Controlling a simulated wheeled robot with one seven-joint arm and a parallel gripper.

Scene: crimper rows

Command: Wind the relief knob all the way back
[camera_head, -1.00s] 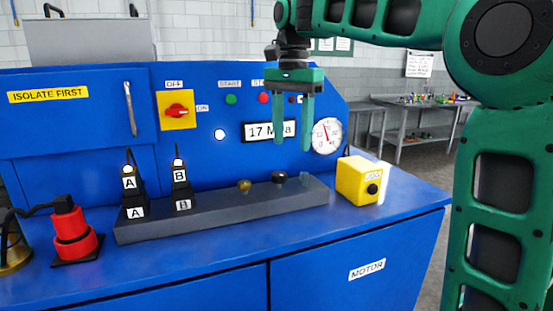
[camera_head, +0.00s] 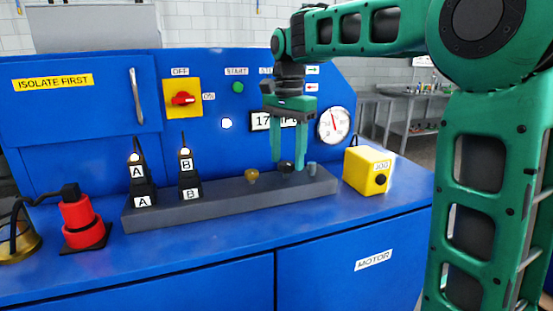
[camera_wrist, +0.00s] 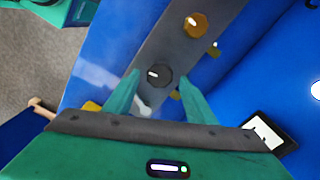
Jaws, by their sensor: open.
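A black knob (camera_head: 286,166) with a pale mark stands on the grey block on the blue bench. A brass knob (camera_head: 252,176) is left of it and a small grey-blue post (camera_head: 312,169) right of it. No label shows which is the relief knob. My gripper (camera_head: 287,160) points down, open, with its fingers either side of the black knob. In the wrist view the black knob (camera_wrist: 158,75) lies between the fingertips, and the brass knob (camera_wrist: 195,24) is beyond. Whether the fingers touch the black knob I cannot tell.
The grey block (camera_head: 225,203) carries plugs A (camera_head: 137,180) and B (camera_head: 187,175). Behind my gripper are a partly covered readout (camera_head: 260,121) starting 17 and a dial gauge (camera_head: 333,125). A yellow JOG box (camera_head: 367,170) stands close at right; a red device (camera_head: 82,222) stands at left.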

